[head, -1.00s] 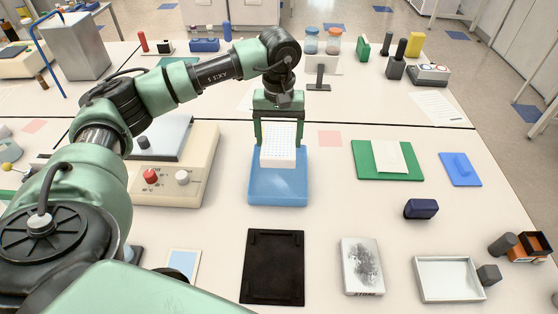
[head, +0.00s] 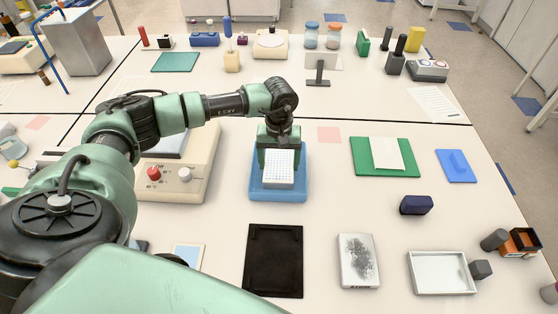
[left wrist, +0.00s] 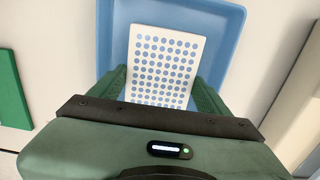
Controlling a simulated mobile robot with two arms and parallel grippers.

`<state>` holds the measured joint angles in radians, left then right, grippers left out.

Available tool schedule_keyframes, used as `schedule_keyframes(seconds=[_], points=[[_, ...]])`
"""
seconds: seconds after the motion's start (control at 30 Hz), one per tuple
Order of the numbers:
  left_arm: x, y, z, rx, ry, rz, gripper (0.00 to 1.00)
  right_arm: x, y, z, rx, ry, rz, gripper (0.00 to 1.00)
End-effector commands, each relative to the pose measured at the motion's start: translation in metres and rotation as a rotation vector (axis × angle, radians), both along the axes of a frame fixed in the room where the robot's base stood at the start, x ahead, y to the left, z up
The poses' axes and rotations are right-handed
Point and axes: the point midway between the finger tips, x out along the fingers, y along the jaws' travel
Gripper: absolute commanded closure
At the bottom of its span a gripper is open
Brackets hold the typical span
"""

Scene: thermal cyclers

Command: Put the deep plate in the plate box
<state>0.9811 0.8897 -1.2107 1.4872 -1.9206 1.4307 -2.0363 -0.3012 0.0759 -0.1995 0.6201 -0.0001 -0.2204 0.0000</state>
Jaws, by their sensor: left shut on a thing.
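The deep plate (head: 279,169) is a white block with a grid of round wells. My left gripper (head: 279,155) is shut on it, one finger on each side. The plate box (head: 262,193) is a blue open tray on the table, and the plate is over or inside it. In the left wrist view the plate (left wrist: 166,66) lies between the fingers of my left gripper (left wrist: 168,90), with the blue box (left wrist: 228,22) around it. I cannot tell whether the plate touches the box floor. My right gripper is not in view.
A beige device (head: 205,160) with red and grey knobs stands close left of the box. A black tray (head: 274,260) lies in front of it. A green mat (head: 407,170) lies to the right. The table between box and green mat is mostly clear.

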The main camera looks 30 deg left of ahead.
Motion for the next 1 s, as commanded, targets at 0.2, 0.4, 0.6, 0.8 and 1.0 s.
schedule_keyframes(seconds=[0.2, 0.4, 0.6, 0.8, 1.0], points=[[0.000, 0.000, -0.001, 0.000, 0.000, 0.000, 0.01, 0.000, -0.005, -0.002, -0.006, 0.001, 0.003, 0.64], [0.000, 0.000, -0.001, 0.000, 0.000, 0.000, 0.01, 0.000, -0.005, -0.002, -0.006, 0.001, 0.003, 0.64], [0.001, 0.000, 0.006, -0.001, -0.004, 0.000, 0.01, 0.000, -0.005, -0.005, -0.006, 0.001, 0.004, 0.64], [0.002, 0.000, 0.043, -0.002, -0.007, -0.002, 0.01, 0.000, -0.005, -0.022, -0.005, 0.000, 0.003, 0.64], [0.002, 0.000, 0.086, -0.001, -0.006, 0.000, 0.01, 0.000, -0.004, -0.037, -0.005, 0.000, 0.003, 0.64]])
